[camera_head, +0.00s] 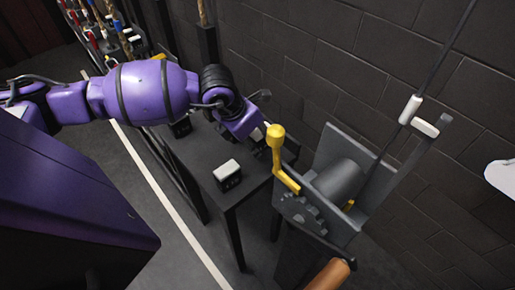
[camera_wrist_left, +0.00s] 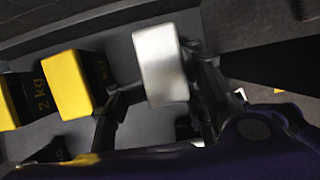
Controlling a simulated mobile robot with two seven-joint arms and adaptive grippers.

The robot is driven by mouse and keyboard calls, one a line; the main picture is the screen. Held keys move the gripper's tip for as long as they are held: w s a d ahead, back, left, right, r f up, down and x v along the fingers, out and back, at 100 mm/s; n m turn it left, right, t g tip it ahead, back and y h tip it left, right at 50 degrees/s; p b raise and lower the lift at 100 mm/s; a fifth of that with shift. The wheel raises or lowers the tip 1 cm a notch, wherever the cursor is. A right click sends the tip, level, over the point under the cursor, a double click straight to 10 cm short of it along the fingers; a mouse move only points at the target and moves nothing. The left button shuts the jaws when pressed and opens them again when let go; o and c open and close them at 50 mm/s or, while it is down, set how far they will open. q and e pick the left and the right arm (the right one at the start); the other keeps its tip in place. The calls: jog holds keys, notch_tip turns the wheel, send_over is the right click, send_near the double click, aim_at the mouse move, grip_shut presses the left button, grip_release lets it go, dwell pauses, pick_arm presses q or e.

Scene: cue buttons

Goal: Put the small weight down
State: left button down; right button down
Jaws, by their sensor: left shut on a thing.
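My left gripper (camera_head: 258,133) reaches in over the dark table and points down toward its far end, beside the yellow crank knob. In the left wrist view its fingers (camera_wrist_left: 163,92) are shut on a small weight with a white top (camera_wrist_left: 160,62). In the head view the held weight is mostly hidden by the gripper and crank, and I cannot tell if it touches the table. Another white-topped dark weight (camera_head: 227,170) stands upright on the table (camera_head: 205,150), apart from the gripper. My right gripper is not in view.
Yellow weights (camera_wrist_left: 70,85), one marked 2 kg, stand beside the held weight in the wrist view. A grey winch (camera_head: 340,185) with a yellow crank (camera_head: 277,150) stands close right of the table. A dark brick wall (camera_head: 320,60) runs behind. Table surface around the standing weight is free.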

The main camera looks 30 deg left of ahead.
pick_arm(q)
jog(key=shift+w+d+f, duration=0.1)
jog(key=shift+d+f, duration=0.1)
jog(key=shift+d, duration=0.1)
jog(key=shift+d+f, duration=0.2)
jog(key=shift+f, duration=1.6)
jog(key=c, duration=0.9)
grip_release()
jog(key=shift+f, duration=0.1)
jog(key=shift+c, duration=0.2)
jog(key=v, duration=1.2)
jog(key=shift+s+p, duration=0.2)
jog(key=shift+p, duration=0.1)
